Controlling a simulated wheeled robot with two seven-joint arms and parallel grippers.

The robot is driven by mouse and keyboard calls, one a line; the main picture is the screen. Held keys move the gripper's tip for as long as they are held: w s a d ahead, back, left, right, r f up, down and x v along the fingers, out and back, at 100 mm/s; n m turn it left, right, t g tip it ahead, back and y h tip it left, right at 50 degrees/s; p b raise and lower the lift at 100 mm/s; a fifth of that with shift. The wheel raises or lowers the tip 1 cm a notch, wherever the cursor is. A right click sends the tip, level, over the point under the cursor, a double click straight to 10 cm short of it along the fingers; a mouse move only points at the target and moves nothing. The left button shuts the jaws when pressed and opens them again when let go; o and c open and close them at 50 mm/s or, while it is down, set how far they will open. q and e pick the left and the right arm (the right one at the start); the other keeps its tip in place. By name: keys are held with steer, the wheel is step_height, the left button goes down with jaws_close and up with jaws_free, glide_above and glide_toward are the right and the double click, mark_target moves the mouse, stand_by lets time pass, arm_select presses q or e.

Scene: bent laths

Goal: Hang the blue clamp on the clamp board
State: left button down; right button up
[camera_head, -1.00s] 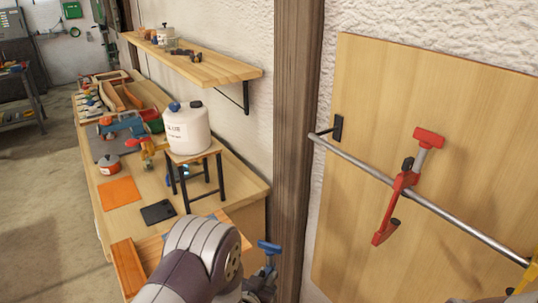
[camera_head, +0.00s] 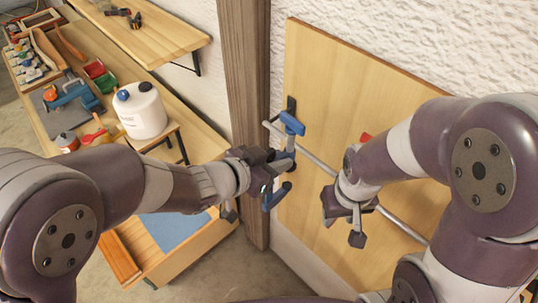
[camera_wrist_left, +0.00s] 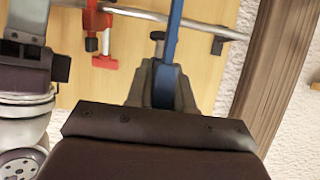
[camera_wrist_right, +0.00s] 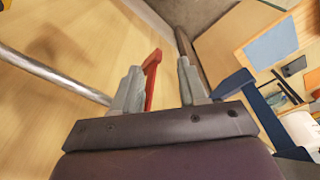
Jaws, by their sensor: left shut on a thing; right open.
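The blue clamp (camera_head: 291,124) is upright at the left end of the rail (camera_head: 322,165), on the wooden clamp board (camera_head: 335,75). My left gripper (camera_head: 268,178) is shut on its blue bar, which also shows in the left wrist view (camera_wrist_left: 172,40). The bar crosses in front of the rail there; I cannot tell whether the clamp rests on it. My right gripper (camera_head: 343,215) is open below the rail. A red clamp (camera_head: 366,138) on the rail is mostly hidden by my right arm. In the right wrist view the red clamp (camera_wrist_right: 151,80) appears beyond and between the open fingers.
A wooden post (camera_head: 245,100) stands just left of the board. The workbench (camera_head: 205,150) at left holds a white glue jug (camera_head: 143,112) on a small stand. A shelf (camera_head: 160,35) is above. The rail between the blue and red clamps looks free.

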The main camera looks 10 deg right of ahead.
arm_select(q)
steer(key=b, duration=0.1)
glide_above(311, 157)
steer(key=shift+d, duration=0.15)
step_height(311, 157, down, 5)
steer(key=b, duration=0.4)
steer(key=shift+r, duration=0.1)
steer(key=shift+f+b, duration=0.45)
steer(key=shift+f, duration=0.15)
